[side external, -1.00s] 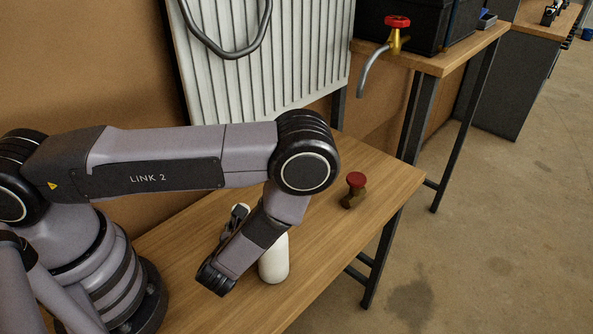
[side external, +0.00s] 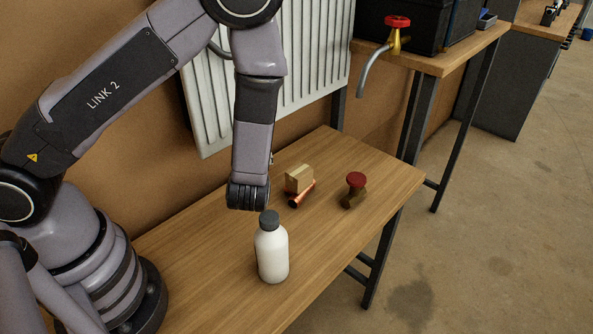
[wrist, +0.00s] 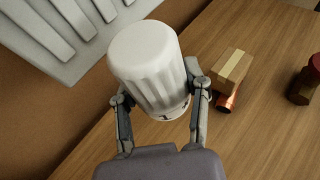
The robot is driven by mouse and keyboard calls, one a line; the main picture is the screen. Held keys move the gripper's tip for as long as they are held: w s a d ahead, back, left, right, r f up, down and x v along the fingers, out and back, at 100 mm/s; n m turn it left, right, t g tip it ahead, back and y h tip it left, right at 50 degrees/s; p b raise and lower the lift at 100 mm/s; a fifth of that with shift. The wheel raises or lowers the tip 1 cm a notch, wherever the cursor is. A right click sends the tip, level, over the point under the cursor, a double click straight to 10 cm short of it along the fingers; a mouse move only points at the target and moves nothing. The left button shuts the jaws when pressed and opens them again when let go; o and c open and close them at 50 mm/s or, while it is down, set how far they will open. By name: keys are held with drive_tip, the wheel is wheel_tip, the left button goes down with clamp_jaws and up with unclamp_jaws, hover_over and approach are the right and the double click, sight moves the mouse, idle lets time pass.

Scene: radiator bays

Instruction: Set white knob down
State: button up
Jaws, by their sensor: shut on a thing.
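The white knob (wrist: 150,65), ribbed with a smooth rounded end, fills the middle of the wrist view. My gripper (wrist: 160,98) is shut on it, one finger on each side. The knob is held in front of the wall and radiator, over the bench side of the picture; I cannot tell its exact height above the wood. In the side external view, the knob and my fingers are hidden behind my wrist.
The wooden bench (side external: 200,250) carries a white bottle with a grey cap (side external: 272,255), a small cardboard box (side external: 299,178), a copper-coloured cylinder (side external: 302,195) and a red-topped valve (side external: 355,188). A white radiator (side external: 310,70) stands behind. The bench's front right is clear.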

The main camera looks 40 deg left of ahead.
drive_tip(key=w+a+f, duration=0.1)
drive_tip(key=w, duration=0.6)
drive_tip(key=w+a+f, duration=0.2)
drive_tip(key=w, duration=0.6)
hover_over(324, 160)
drive_tip(key=shift+m, duration=0.3)
drive_tip(key=f, duration=0.5)
drive_tip(key=s+f, duration=0.1)
drive_tip(key=f, duration=0.2)
drive_tip(key=shift+f, duration=0.1)
drive_tip(key=shift+w+f, duration=0.35)
drive_tip(key=shift+w, duration=0.05)
drive_tip(key=shift+w+f, duration=0.1)
drive_tip(key=shift+f, duration=1.55)
drive_tip(key=o, duration=1.2)
drive_tip(key=shift+f, duration=0.15)
